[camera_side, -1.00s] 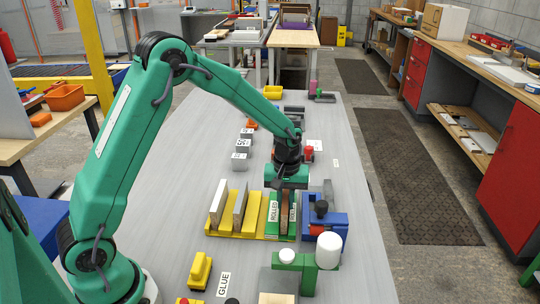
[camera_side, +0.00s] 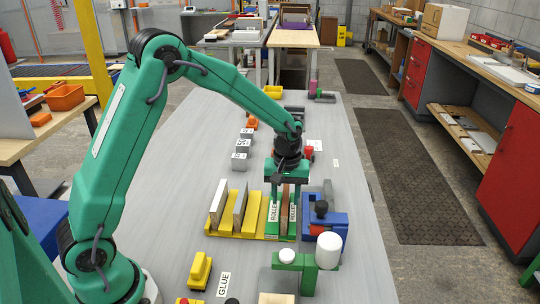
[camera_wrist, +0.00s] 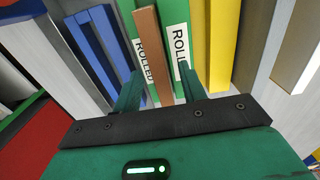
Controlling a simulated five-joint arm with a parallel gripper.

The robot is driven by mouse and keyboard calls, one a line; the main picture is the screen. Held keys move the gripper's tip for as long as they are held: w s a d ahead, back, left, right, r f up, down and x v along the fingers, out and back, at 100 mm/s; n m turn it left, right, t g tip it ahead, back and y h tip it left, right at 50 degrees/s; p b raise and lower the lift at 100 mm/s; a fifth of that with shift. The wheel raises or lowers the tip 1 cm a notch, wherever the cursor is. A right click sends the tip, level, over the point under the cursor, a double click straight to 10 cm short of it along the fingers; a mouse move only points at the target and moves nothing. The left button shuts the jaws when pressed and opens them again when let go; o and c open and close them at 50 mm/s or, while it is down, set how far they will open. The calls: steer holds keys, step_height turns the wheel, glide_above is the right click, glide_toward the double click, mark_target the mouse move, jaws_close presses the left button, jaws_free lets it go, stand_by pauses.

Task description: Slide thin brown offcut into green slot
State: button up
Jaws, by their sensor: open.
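The thin brown offcut (camera_side: 284,197) stands upright between the two green walls of the green slot (camera_side: 273,230), whose labels read ROLLED. In the wrist view the brown offcut (camera_wrist: 149,45) runs along the gap of the green slot (camera_wrist: 170,93), between the two white labels. My gripper (camera_side: 284,188) is just above the slot, with one finger on each side of the offcut. In the wrist view my gripper (camera_wrist: 159,68) is open, and a gap shows between the fingers and the offcut. The offcut's lower edge is hidden.
Left of the slot, a yellow rack (camera_side: 254,212) holds two upright pale boards. A blue clamp-like fixture (camera_side: 337,227) stands close on the right. A green stand with a white cylinder (camera_side: 328,250) and a yellow block (camera_side: 200,270) are nearer the camera.

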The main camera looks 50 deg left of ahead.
mark_target(284, 199)
step_height(284, 199, up, 6)
steer(key=shift+f, duration=0.1)
stand_by(0.8)
steer(key=shift+s+r, duration=0.35)
steer(key=shift+r, duration=0.2)
steer(key=s+r+m+t, duration=0.3)
steer(key=s+r+m, duration=0.1)
steer(key=s+r, duration=0.6)
steer(key=s+r+m+t, duration=0.2)
steer(key=s+m, duration=0.3)
steer(key=s, duration=0.8)
steer(key=shift+a+t, duration=0.3)
steer(key=shift+a, duration=0.15)
